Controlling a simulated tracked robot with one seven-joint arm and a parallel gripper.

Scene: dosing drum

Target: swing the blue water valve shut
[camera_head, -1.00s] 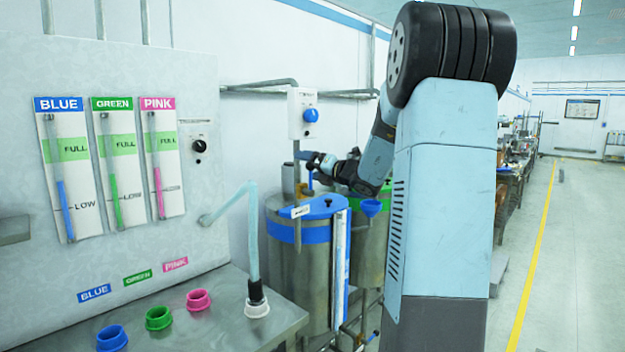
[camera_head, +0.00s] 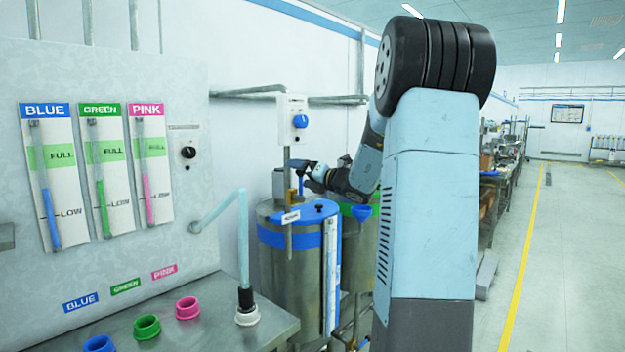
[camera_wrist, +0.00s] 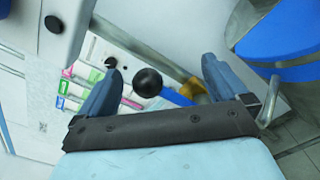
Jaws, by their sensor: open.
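My gripper (camera_wrist: 161,66) is open, with one blue finger on each side of the black knob. I cannot tell whether either finger touches it. In the head view my gripper (camera_head: 295,164) is beside the upright pipe (camera_head: 289,190) above the blue-banded drum (camera_head: 290,262). The lever is too small and partly hidden there to make out clearly.
A white wall box with a blue knob (camera_head: 300,121) hangs just above my gripper. The drum's blue lid (camera_wrist: 285,30) is close at the right in the wrist view. A green-banded drum (camera_head: 360,235) stands behind. The gauge panel (camera_head: 95,165) and bench (camera_head: 220,310) are at left.

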